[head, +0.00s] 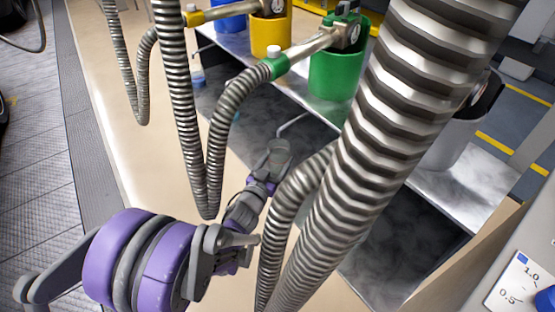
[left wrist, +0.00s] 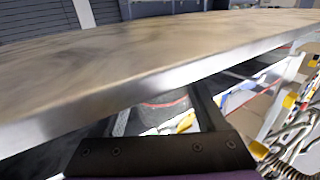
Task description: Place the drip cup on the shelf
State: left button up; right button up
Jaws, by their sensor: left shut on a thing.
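My left gripper (head: 265,178) is shut on the drip cup (head: 280,150), a small greyish see-through cup, near the middle of the head view. In the left wrist view the cup (left wrist: 165,107) shows between the two dark fingers, with a red line around it. The upper metal shelf (head: 455,190) carries coloured holders. A lower, darker shelf surface (head: 225,95) lies beneath it. In the left wrist view a broad shelf board (left wrist: 130,75) crosses in front of and above the cup. Whether the cup touches a surface cannot be told. My right gripper is not in view.
A green holder (head: 333,75) and a yellow holder (head: 271,35) stand on the upper shelf with nozzles in them. Thick ribbed metal hoses (head: 400,110) hang close to the left arm and hide part of the shelf. A grey holder (head: 450,140) stands at right.

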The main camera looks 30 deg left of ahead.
pick_arm(q)
jog(key=o, duration=1.5)
jog(key=shift+f, duration=0.1)
jog(key=shift+c, duration=0.2)
jog(key=shift+r, duration=0.25)
jog(key=s+d+p, duration=0.1)
jog(key=s+p, duration=0.1)
jog(key=s, duration=1)
jog(key=shift+d, duration=0.3)
jog(key=shift+f, duration=0.1)
